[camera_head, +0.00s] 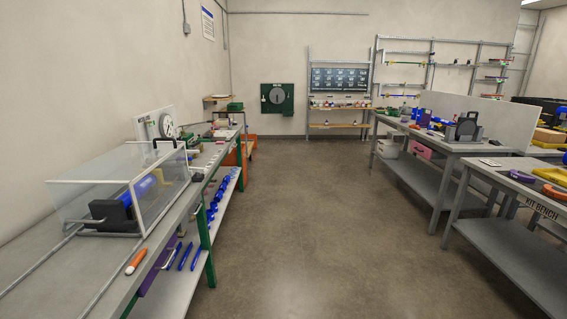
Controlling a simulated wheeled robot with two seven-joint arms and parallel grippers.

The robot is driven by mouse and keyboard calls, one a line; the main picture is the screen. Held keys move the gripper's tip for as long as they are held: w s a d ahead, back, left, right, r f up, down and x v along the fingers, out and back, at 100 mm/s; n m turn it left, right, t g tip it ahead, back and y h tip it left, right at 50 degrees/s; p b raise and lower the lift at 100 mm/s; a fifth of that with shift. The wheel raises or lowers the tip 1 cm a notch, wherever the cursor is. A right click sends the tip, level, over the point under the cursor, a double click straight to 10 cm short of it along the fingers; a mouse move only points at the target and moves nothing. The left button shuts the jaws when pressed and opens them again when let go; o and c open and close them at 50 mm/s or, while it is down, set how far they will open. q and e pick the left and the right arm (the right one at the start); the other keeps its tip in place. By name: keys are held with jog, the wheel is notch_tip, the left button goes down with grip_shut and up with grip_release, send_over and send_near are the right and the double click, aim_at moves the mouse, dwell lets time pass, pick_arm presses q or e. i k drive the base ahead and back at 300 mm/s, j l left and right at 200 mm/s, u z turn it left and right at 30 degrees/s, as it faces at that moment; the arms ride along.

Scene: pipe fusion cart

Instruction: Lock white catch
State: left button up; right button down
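I cannot make out a white catch for certain in the head view. A dark green wall panel (271,108) with a round grey disc (277,96) hangs on the far wall, and small pale parts on it are too small to tell. A clear box (100,200) with a dark handle on top stands on the left bench and covers a blue and dark machine (115,212). A white board with a round dial (167,124) stands behind it. Neither of my grippers is in view.
The left bench (30,258) runs along the wall, with an orange-and-white tool (136,262) near its edge. Grey benches (478,151) stand at right, one labelled KIT BENCH. Shelves (340,125) stand at the back. The floor (300,220) between the benches is clear.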

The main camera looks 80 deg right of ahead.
aim_at(197, 170)
jog(key=z, duration=1.8)
jog(key=u, duration=0.45)
jog(key=i+l+u, duration=0.5)
jog(key=l, duration=0.2)
jog(key=i+l+u, duration=0.2)
jog(key=l, duration=0.2)
jog(key=i+l+u, duration=0.25)
jog(key=l, duration=0.25)
jog(key=i+l, duration=0.15)
jog(key=l, duration=0.25)
jog(key=i+l, duration=0.15)
jog(key=l, duration=0.25)
jog(key=i+l, duration=0.15)
jog(key=l, duration=0.25)
jog(key=i+l+u, duration=0.1)
jog(key=l, duration=0.3)
jog(key=i+l, duration=0.2)
jog(key=l, duration=0.2)
jog(key=i+l, duration=0.1)
jog(key=l, duration=0.35)
jog(key=i+l, duration=0.15)
jog(key=l, duration=0.25)
jog(key=u, duration=0.05)
